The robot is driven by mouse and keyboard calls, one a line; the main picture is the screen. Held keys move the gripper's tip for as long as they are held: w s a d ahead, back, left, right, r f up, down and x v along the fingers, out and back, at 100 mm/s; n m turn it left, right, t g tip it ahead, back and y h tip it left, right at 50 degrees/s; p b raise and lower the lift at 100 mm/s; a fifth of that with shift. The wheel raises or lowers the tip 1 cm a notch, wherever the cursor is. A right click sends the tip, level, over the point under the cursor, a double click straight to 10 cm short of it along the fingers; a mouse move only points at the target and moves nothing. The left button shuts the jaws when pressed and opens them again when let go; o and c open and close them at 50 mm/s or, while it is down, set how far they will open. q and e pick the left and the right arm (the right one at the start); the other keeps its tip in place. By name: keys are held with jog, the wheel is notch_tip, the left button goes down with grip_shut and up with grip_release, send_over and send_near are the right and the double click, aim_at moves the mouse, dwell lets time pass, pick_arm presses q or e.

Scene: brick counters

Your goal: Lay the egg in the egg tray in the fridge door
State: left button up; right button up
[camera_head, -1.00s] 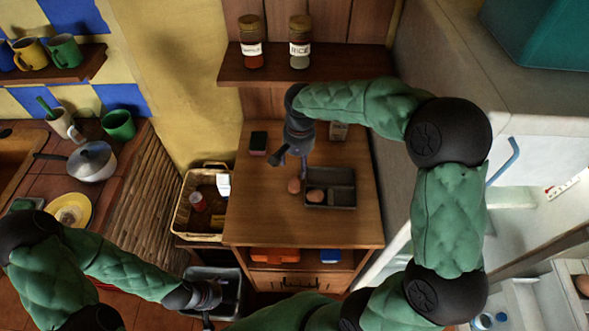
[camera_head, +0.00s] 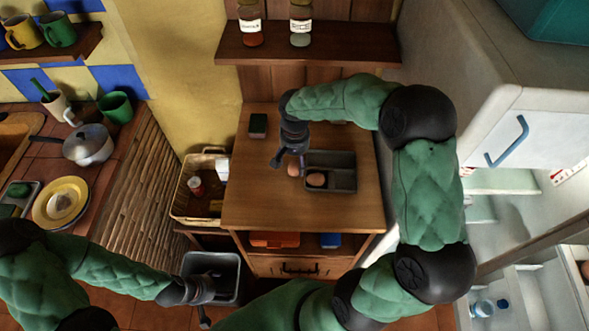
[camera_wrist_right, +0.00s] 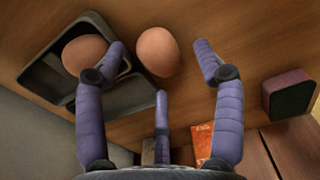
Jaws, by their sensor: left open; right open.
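A brown egg (camera_head: 293,169) lies on the wooden cabinet top (camera_head: 255,208), just left of a dark two-part tray. In the right wrist view the egg (camera_wrist_right: 158,52) is between the spread fingers, with no visible grip on it. My right gripper (camera_head: 289,161) is open, close over this egg. A second egg (camera_head: 316,179) lies in the tray's left compartment. My left gripper (camera_head: 207,294) is open and empty low at left, by a grey bin. The fridge (camera_head: 500,205) stands open at right. An egg-like thing (camera_head: 585,269) shows at the picture's right edge in its door.
The dark tray (camera_head: 342,187) is right beside the loose egg. A dark sponge-like block (camera_head: 258,124) lies further back on the cabinet top. A shelf (camera_head: 330,49) with two jars hangs above. A basket (camera_head: 183,203) and the grey bin (camera_head: 225,270) stand left of the cabinet.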

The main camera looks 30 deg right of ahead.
aim_at(295, 165)
notch_tip(295, 165, down, 3)
jog(key=shift+f+b, duration=0.15)
jog(key=shift+b, duration=0.25)
jog(key=c, duration=0.8)
jog(key=shift+r, duration=0.55)
notch_tip(295, 165, up, 2)
jog(key=shift+r+p, duration=0.1)
jog(key=shift+p, duration=0.4)
jog(key=s+a+r+p, duration=0.3)
jog(key=s+a+r, duration=0.4)
jog(key=s, duration=0.5)
notch_tip(295, 165, up, 3)
jog(key=shift+a+f, duration=0.1)
jog(key=shift+a, duration=0.1)
